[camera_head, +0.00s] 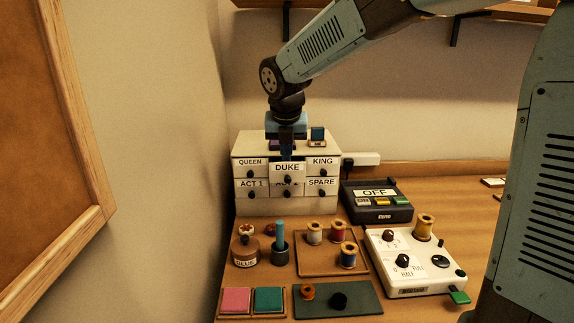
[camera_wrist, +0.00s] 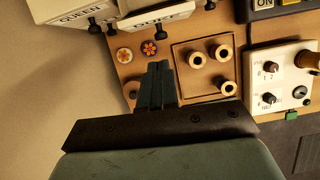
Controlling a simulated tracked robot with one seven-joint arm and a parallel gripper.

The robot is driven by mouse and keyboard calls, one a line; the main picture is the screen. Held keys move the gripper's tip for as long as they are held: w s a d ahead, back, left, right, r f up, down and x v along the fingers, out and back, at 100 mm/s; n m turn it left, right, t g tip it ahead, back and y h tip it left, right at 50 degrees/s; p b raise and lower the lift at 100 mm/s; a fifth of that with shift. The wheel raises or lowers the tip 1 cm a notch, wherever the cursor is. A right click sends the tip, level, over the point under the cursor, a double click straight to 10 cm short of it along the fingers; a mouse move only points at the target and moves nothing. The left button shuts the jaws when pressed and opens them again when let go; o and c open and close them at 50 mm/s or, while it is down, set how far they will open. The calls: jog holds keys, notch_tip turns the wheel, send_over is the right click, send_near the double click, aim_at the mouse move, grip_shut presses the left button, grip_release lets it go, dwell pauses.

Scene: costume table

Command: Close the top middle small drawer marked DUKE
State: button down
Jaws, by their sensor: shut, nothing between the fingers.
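The DUKE drawer (camera_head: 287,169) is the top middle small drawer of a pale cabinet (camera_head: 287,208). It stands pulled out, its front forward of QUEEN and KING and partly covering the label below. Its dark knob shows under its label. In the wrist view the DUKE front (camera_wrist: 160,16) is at the top. My gripper (camera_head: 286,156) is shut and empty, pointing down, its tips just above the drawer front's top edge in the head view. In the wrist view my gripper (camera_wrist: 160,64) shows below the DUKE front, apart from it in the picture. The exact depth gap is unclear.
QUEEN (camera_head: 250,163) and KING (camera_head: 321,162) drawers flank it, looking shut. A small block (camera_head: 317,134) sits on the cabinet top. In front are a glue pot (camera_head: 245,252), a spool tray (camera_head: 312,270) and a white control box (camera_head: 400,280). A wall is close at left.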

jog(key=s+d+r+n, duration=0.1)
jog(key=s+r, duration=0.1)
jog(key=s, duration=0.3)
jog(key=w+f, duration=0.7)
jog(key=f, duration=0.2)
jog(key=shift+w+a+f, duration=0.15)
jog(key=shift+a+f, duration=0.05)
jog(key=shift+f, duration=0.05)
dwell(0.5)
